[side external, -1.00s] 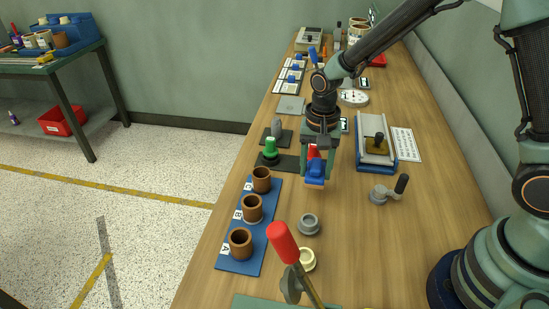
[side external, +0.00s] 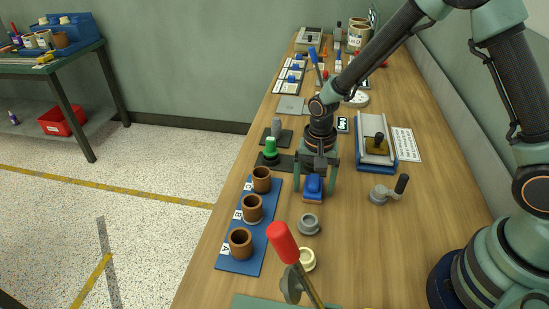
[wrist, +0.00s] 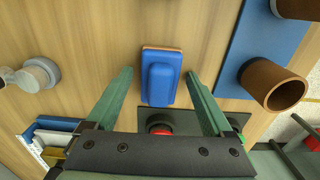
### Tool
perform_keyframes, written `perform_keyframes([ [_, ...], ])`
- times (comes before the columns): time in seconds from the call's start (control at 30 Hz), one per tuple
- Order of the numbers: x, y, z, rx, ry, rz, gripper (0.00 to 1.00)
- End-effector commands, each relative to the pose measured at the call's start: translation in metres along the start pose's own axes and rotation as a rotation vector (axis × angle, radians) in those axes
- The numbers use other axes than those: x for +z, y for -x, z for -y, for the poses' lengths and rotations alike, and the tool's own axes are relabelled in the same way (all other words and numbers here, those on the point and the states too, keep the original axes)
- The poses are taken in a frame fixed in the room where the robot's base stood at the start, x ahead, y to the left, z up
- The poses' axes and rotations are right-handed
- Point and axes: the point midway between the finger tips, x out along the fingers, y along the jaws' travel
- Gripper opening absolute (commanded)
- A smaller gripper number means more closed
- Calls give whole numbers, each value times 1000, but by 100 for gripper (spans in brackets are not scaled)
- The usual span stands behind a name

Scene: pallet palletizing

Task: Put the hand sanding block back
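The hand sanding block (side external: 313,186) is a blue block with a raised blue grip and a thin tan base. In the wrist view the sanding block (wrist: 161,78) rests on bare wood, just beyond a dark mat (wrist: 190,120). My gripper (side external: 314,190) is open above it. In the wrist view the two fingers of my gripper (wrist: 159,75) stand on either side of the block, with a clear gap on both sides. I cannot tell the exact height of the fingertips over the table.
A blue board (side external: 241,262) with brown cups lies at left. A green-topped piece (side external: 270,149) stands on the dark mat. A grey ring (side external: 309,224), a crank handle (side external: 390,190) and a red-handled lever (side external: 283,243) are nearby. A blue-edged tray (side external: 362,147) lies at right.

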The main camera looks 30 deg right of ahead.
Motion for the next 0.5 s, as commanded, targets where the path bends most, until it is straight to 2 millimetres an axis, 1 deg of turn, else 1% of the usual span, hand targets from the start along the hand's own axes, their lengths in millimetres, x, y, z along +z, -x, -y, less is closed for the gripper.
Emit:
perform_keyframes([
  [0.33, 0, 3, 0, -1, 0, -1, 85],
  [0.43, -1, 12, 1, -4, 0, -2, 85],
  [0.5, -1, 23, 1, -5, 0, -3, 85],
])
